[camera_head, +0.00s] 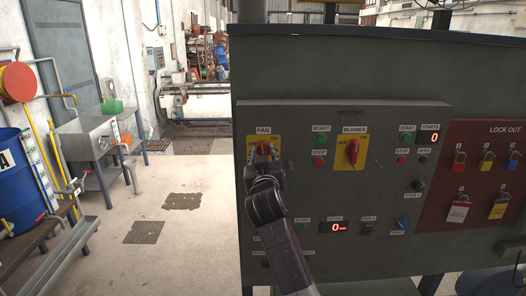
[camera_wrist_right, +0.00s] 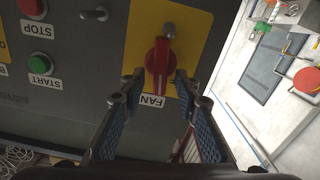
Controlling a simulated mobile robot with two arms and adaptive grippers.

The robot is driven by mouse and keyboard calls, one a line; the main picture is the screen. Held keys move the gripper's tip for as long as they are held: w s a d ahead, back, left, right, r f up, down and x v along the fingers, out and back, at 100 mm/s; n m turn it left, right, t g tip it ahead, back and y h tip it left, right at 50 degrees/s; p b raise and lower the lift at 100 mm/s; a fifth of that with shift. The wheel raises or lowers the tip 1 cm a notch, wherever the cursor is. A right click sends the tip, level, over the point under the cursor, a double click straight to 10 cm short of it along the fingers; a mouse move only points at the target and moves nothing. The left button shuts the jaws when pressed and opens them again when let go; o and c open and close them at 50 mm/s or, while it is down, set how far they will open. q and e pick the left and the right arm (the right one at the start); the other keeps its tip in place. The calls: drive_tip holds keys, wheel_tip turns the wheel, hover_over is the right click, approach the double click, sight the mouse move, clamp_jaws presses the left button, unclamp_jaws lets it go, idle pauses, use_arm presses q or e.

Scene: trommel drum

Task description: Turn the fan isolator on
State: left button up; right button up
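The fan isolator is a red rotary handle (camera_wrist_right: 160,62) on a yellow plate (camera_wrist_right: 182,22), above a FAN label in the upside-down wrist view. In the head view its yellow plate (camera_head: 252,144) sits at the panel's upper left, its handle partly covered by my right gripper (camera_head: 263,172). In the right wrist view my right gripper (camera_wrist_right: 158,88) is open. Its fingertips stand apart on either side of the handle's near end. I cannot tell whether either fingertip touches it. The handle lies along the picture's vertical. My left gripper is not in view.
The blower isolator (camera_head: 352,151) is right of the fan isolator, with start and stop buttons (camera_head: 320,151) between. A red lock-out board (camera_head: 484,180) with padlocks is at the right. Open floor (camera_head: 190,215) lies left of the panel.

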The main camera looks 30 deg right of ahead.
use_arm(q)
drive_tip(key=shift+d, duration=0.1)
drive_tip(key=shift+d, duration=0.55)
use_arm(e)
clamp_jaws()
drive_tip(key=shift+f+m+b, duration=0.1)
drive_tip(key=shift+m+b, duration=0.4)
drive_tip(key=shift+s+m, duration=0.1)
drive_tip(key=shift+m, duration=0.6)
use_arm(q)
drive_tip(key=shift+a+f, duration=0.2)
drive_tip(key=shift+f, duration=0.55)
use_arm(e)
drive_tip(key=shift+d, duration=0.1)
unclamp_jaws()
drive_tip(key=v, duration=1.2)
